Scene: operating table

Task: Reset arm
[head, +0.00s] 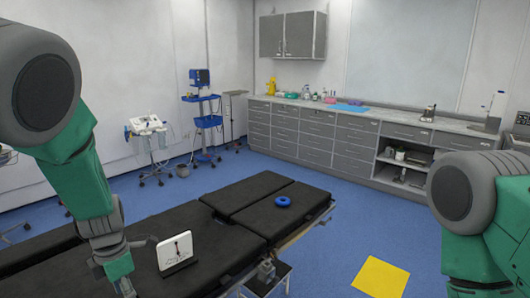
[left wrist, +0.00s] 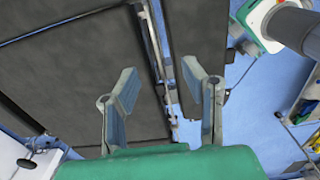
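My left arm (head: 85,185) comes down on the left of the head view, over the operating table; its gripper is cut off by the bottom edge. In the left wrist view my left gripper (left wrist: 160,76) has its two fingers spread apart with nothing between them. Black table padding (left wrist: 75,75) lies beyond the fingers. My right arm (head: 485,225) shows at the right edge of the head view. Its gripper is out of view.
The black operating table (head: 225,232) carries a white upright panel on a dark base (head: 175,250) close to my left arm, and a blue ring (head: 283,201). A yellow square (head: 382,277) lies on open blue floor. Grey cabinets (head: 315,135) and wheeled carts (head: 203,120) stand behind.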

